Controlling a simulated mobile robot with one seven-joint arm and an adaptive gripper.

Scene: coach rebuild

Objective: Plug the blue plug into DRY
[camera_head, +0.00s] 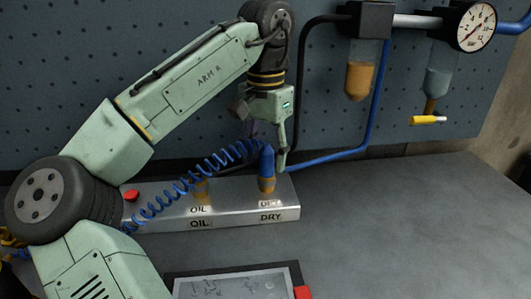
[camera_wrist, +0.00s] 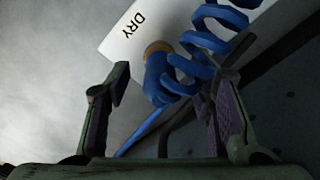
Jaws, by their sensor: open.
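The blue plug (camera_head: 267,160) stands upright at the brass DRY socket (camera_head: 267,185), on the right end of the metal block (camera_head: 235,214). Its coiled blue hose (camera_head: 185,185) runs left from its top. In the wrist view the plug (camera_wrist: 155,78) lies between my fingers, with its brass collar beside the DRY label (camera_wrist: 133,25). My gripper (camera_head: 268,150) is open around the upper part of the plug, with gaps beside it; the coil hides part of one finger. How deep the plug sits in the socket cannot be told.
The brass OIL socket (camera_head: 201,191) is left of DRY, behind the coil. A red button (camera_head: 131,196) is at the block's left. A dark tablet (camera_head: 235,284) lies in front. Filter bowls (camera_head: 360,80) and a gauge (camera_head: 476,27) hang behind. The bench at right is clear.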

